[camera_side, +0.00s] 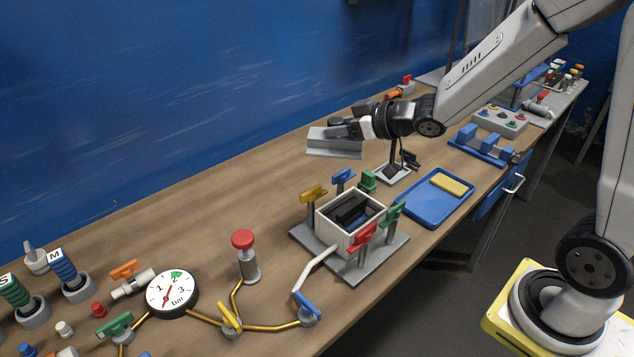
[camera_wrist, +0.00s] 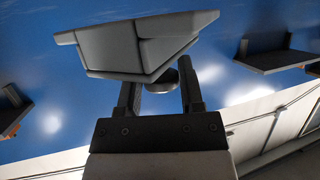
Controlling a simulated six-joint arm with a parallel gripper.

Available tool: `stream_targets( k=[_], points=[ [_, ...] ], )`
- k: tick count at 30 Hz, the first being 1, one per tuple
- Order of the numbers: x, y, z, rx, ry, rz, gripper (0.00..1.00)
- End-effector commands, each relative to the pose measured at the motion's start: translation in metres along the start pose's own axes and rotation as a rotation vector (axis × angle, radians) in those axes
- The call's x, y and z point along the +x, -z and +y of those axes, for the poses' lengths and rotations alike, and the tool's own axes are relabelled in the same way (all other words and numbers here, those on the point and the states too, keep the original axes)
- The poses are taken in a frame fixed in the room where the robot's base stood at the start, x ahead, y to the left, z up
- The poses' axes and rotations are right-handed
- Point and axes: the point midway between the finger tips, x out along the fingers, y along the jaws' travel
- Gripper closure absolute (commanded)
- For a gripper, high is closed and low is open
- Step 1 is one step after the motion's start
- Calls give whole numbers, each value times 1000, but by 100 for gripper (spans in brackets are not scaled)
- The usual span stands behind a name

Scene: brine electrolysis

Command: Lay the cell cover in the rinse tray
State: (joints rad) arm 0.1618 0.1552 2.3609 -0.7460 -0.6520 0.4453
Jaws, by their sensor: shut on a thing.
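My gripper (camera_side: 347,128) points left, high above the back of the bench in the side view. In the wrist view, my gripper (camera_wrist: 161,92) is shut on a small dark round knob below a grey, bevelled piece, which looks like the cell cover (camera_wrist: 138,42). A grey angled piece at the fingertips in the side view appears to be the same cover (camera_side: 333,146), but its outline there is partly hidden. The blue rinse tray (camera_side: 416,207) lies right of and nearer than my gripper, with a yellow block (camera_side: 452,185) in it. The white cell box (camera_side: 337,236) stands open, dark plates inside.
Coloured clamps surround the cell box. A red-topped post (camera_side: 244,255) and a pressure gauge (camera_side: 172,293) stand at front left. A small dark stand (camera_side: 392,173) is between my gripper and the tray. A blue rack (camera_side: 482,147) is beyond the tray. The back-left bench is clear.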

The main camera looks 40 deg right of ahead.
Motion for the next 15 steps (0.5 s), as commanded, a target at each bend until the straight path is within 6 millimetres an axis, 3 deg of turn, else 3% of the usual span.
stream_targets(
  k=[15],
  points=[
    [-2, 0, 1, -10, 18, 3, 100]
  ],
)
